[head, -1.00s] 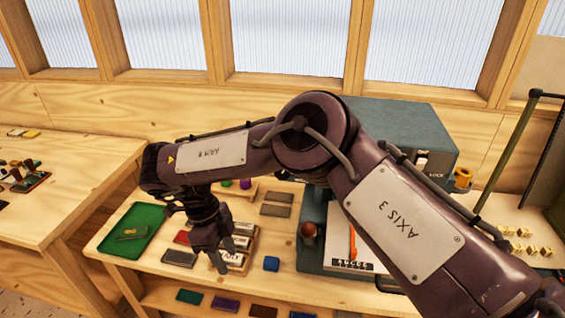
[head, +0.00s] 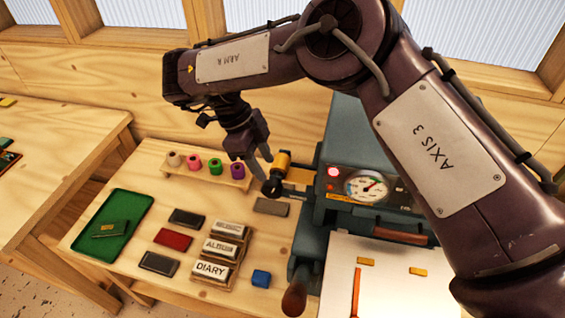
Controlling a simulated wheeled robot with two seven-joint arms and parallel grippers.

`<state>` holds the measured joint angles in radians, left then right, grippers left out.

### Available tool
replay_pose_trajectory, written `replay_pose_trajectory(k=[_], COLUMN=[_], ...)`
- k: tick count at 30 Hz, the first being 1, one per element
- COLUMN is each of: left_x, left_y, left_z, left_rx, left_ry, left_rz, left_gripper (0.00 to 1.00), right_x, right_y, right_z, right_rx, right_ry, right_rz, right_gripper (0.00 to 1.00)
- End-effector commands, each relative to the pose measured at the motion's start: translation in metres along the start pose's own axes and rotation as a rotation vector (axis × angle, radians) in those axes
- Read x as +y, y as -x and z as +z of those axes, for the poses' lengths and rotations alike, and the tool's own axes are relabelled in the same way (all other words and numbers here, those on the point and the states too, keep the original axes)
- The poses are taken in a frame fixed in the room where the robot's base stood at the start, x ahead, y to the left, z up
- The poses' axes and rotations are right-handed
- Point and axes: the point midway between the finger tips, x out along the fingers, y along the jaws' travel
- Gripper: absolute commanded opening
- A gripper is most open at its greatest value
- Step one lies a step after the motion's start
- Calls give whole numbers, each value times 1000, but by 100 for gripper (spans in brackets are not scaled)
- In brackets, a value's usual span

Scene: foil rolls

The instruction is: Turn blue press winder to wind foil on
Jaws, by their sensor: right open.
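My right arm hides the press's upper right part. My left gripper is out of view.
A green tray (head: 75,243), dark and red blocks, lettered blocks (head: 211,270) and a blue block (head: 261,279) lie on the bench. A wooden-gripped handle (head: 295,298) juts from the press front.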

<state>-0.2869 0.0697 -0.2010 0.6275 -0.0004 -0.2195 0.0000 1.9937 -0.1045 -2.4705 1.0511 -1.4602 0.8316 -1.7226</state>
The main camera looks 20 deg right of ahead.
Motion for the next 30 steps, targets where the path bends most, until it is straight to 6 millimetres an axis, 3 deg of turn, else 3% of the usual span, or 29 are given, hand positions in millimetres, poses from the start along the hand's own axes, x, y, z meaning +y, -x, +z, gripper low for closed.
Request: replay_pose_trajectory(k=[5, 12, 15, 19, 24, 28, 30], left_x=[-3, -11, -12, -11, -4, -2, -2], left_y=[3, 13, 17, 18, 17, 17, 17], left_z=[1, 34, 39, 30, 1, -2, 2], left_rx=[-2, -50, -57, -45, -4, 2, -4], left_ry=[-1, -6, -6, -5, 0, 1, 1], left_rz=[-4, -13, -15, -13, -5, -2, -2], left_gripper=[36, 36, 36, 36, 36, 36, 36], right_x=[1, 2, 1, 1, 1, 1, 1], right_y=[-14, -52, -64, -74, -78, -78, -78], right_z=[0, -1, 0, 0, 0, 0, 0], right_rx=[1, 0, 0, -1, -1, -1, -1], right_ry=[4, 0, 0, 0, 0, 0, 0], right_rz=[5, 7, 5, 2, 0, 0, 0], right_gripper=[44, 44, 44, 44, 44, 44, 34])
